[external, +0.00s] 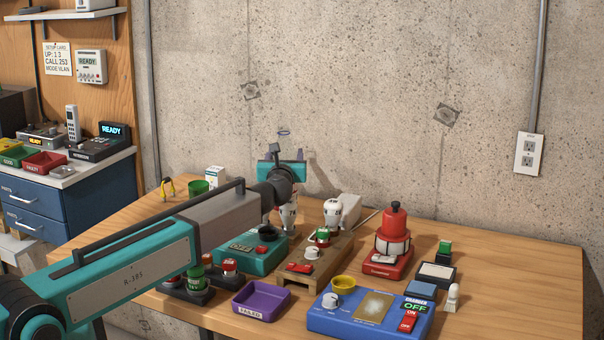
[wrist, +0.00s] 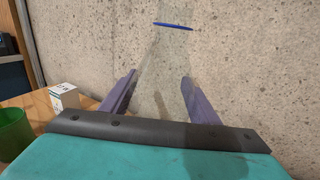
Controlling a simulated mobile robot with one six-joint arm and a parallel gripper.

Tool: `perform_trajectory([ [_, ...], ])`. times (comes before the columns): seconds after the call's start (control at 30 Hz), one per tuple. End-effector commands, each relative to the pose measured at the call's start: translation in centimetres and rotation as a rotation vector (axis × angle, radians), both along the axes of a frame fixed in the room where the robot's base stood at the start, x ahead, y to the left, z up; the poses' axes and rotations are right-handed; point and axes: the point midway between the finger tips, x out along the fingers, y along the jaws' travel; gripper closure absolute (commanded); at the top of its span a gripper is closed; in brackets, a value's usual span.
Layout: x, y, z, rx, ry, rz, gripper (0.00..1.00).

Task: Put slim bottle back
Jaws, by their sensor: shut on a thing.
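My gripper (external: 283,158) is raised over the back of the wooden table, near the concrete wall. In the wrist view its two purple fingers (wrist: 158,88) are shut on a clear, see-through vessel with a blue ring (wrist: 173,26), which I take to be the slim bottle. The bottle narrows towards the blue ring and stands out beyond the fingers. In the external view only a faint ring of the bottle (external: 284,132) shows above the gripper; most of it is hard to make out.
Below and around the arm are a teal device (external: 240,259), a wooden stand (external: 310,272), a purple tray (external: 262,299), a red device (external: 389,263) and a blue charger (external: 345,318). A green cup (wrist: 13,130) and white box (wrist: 64,96) stand left.

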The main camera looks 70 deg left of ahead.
Motion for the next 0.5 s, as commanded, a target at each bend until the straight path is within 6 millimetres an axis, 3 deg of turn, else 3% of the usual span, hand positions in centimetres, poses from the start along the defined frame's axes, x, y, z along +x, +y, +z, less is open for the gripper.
perform_trajectory([
  [0.1,-0.01,0.00,-0.88,-0.001,0.000,0.000,0.71],
  [0.5,-0.01,0.00,-1.20,0.000,0.000,0.000,0.71],
])
